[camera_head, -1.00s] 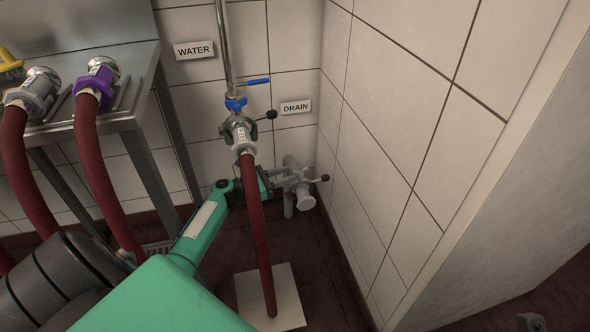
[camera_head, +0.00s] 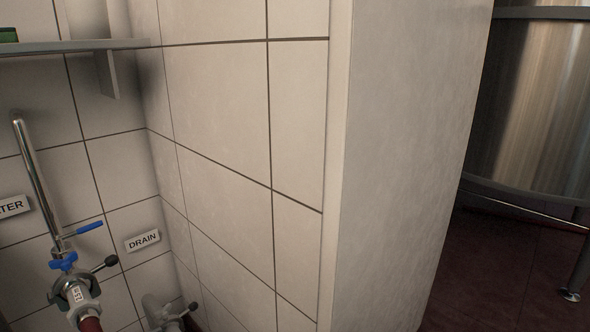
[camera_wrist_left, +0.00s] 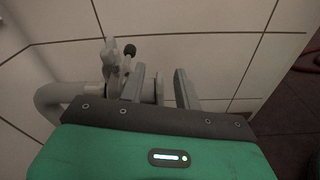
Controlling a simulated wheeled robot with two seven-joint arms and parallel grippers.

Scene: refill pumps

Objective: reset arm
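The grey drain valve (camera_wrist_left: 112,70) with a black-knobbed handle is just behind and left of the fingers. I cannot tell whether the gripper touches it. Neither gripper nor arm shows in the head view. My right gripper is in neither current view.
In the head view, the water tap (camera_head: 62,262) with a red hose and the drain pipe (camera_head: 165,312) are at lower left. A tiled wall corner (camera_head: 385,160) fills the middle. A steel tank (camera_head: 530,110) stands beyond, above dark floor.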

